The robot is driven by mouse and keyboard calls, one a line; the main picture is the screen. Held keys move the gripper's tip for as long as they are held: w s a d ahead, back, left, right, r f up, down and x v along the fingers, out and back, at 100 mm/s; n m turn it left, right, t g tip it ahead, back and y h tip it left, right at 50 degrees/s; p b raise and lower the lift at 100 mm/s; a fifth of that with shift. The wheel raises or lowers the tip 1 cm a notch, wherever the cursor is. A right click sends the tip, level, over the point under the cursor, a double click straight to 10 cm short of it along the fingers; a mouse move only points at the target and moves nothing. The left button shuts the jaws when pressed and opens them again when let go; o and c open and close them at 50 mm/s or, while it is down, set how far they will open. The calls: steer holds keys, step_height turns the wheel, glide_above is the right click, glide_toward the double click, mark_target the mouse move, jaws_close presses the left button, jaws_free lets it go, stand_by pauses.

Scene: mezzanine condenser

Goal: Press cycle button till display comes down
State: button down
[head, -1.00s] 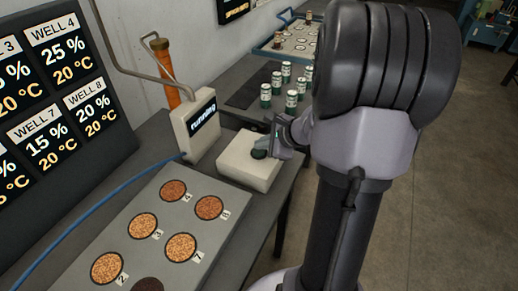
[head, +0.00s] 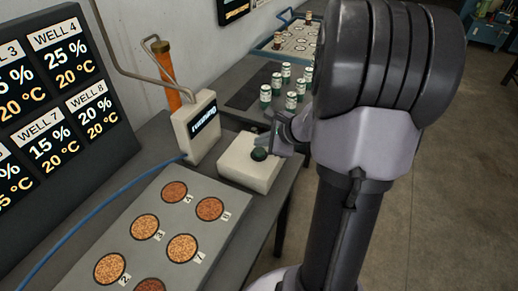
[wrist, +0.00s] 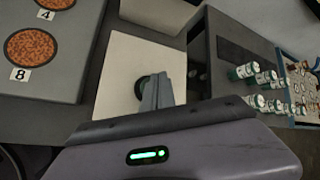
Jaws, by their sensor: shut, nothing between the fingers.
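The cycle button (head: 259,154) is a dark green dome on top of a cream box (head: 246,172), at the edge of the dark bench. Beside it stands a cream unit whose small display (head: 205,118) reads "running". My gripper (head: 277,140) is shut and empty, just behind and above the button in the head view, with a small gap. In the wrist view the closed fingers (wrist: 156,92) overlap the dark button (wrist: 140,88) and hide part of it. The wrist view does not show whether they touch.
A grey plate (head: 222,230) with several numbered wells of brown granules lies in front. A large screen (head: 60,95) lists well percentages and temperatures. Several green-and-white cans (head: 291,100) stand on the bench behind, near a blue-rimmed tray (head: 268,50). A blue cable (head: 90,215) crosses the bench.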

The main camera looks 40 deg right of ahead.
mark_target(262, 152)
step_height(262, 152, up, 5)
steer(key=p, duration=0.4)
steer(key=shift+r, duration=0.1)
stand_by(0.7)
